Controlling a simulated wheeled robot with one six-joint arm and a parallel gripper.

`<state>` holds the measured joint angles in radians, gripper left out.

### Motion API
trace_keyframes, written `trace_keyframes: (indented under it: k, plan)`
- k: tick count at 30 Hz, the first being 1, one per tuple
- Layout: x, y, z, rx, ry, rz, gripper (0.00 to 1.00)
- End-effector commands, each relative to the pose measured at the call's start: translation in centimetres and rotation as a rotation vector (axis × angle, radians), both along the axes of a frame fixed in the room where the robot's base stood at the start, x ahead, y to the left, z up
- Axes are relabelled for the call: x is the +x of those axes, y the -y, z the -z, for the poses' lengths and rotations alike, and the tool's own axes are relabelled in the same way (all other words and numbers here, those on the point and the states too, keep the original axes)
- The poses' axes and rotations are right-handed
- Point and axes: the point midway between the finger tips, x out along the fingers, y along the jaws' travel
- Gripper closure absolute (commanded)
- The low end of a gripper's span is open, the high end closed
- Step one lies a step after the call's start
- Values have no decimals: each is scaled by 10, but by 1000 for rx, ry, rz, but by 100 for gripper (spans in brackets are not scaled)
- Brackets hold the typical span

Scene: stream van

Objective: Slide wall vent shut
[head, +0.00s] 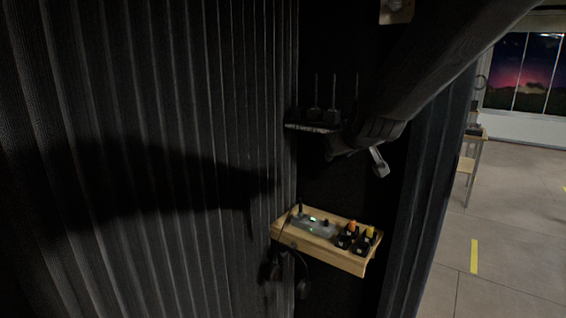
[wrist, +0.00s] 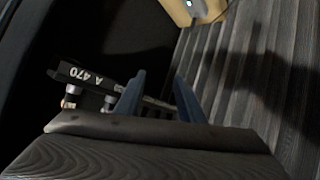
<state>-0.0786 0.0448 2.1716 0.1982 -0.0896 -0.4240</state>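No wall vent can be made out for certain. A pale plate with a small round part (head: 396,10) is cut off by the top edge of the head view, and I cannot tell whether it belongs to the vent. My gripper (head: 362,161) is in front of the dark wall panel, below that plate and just right of a small shelf. In the wrist view my gripper (wrist: 160,76) has its two blue-grey fingers apart. A thin bar shows behind the gap, and I see nothing held.
A wooden shelf (head: 345,262) with electronics is below. Ribbed dark curtain or cladding (head: 150,90) fills the left. Open floor (head: 500,265) is at right.

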Motion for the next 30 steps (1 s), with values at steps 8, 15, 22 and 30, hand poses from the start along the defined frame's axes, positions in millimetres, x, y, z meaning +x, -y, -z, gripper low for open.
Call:
trace_keyframes:
  k: [8, 15, 22, 30]
  plan:
    - [-130, 21, 145, 76, -463, 91, 65]
    - [-249, 38, 215, 100, -792, 205, 65]
    - [-298, 45, 233, 101, -918, 259, 65]
    - [-300, 45, 234, 102, -922, 261, 65]
